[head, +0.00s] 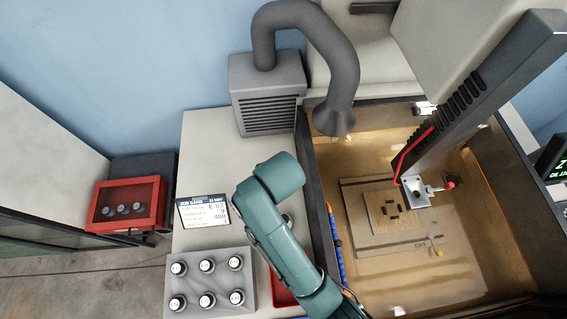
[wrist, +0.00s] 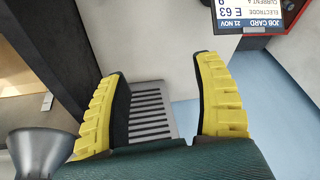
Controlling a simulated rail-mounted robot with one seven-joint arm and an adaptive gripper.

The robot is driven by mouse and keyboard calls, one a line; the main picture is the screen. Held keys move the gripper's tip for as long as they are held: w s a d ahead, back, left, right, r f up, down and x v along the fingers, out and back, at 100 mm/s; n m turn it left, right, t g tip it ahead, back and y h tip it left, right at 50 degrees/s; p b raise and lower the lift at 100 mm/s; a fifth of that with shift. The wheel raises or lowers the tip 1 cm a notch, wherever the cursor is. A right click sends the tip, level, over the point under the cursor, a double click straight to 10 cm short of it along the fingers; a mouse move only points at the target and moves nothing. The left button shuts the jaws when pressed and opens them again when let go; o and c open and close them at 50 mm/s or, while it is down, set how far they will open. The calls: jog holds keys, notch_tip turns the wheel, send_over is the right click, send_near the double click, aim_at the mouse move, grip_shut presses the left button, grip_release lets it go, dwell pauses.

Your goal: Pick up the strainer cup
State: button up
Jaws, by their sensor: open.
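I cannot make out a strainer cup in either view. My gripper (wrist: 165,85) shows in the wrist view with its two yellow ribbed fingers wide apart and nothing between them. Beyond the gap are a grey vented box (wrist: 150,112) and pale bench top. In the head view my teal arm reaches over the bench, but the fingers cannot be made out there. A red tray (head: 283,291) lies partly hidden under my arm, so its contents cannot be fully seen.
The vented box (head: 268,92) carries a thick grey hose (head: 340,70). A job card (head: 203,212) stands by a holder (head: 245,284) with several round white-topped pieces. Right is a walled tank (head: 330,180) with a workpiece plate. A red case (head: 128,204) stands left. Bare bench (head: 205,150) lies behind the card.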

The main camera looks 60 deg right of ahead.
jog(key=s+f+m+g+y, duration=0.1)
jog(key=s+f+g, duration=0.2)
jog(key=s+f, duration=0.35)
jog(key=shift+g+y, duration=0.3)
jog(key=f+b, duration=0.1)
jog(key=f, duration=0.2)
jog(key=f+b, duration=0.1)
jog(key=f, duration=0.3)
jog(key=f+b, duration=0.1)
jog(key=f, duration=0.2)
jog(key=shift+s+f, duration=0.2)
jog(key=shift+s, duration=0.2)
jog(key=f, duration=0.5)
jog(key=shift+w+f+p, duration=0.25)
jog(key=shift+p, duration=0.05)
grip_shut()
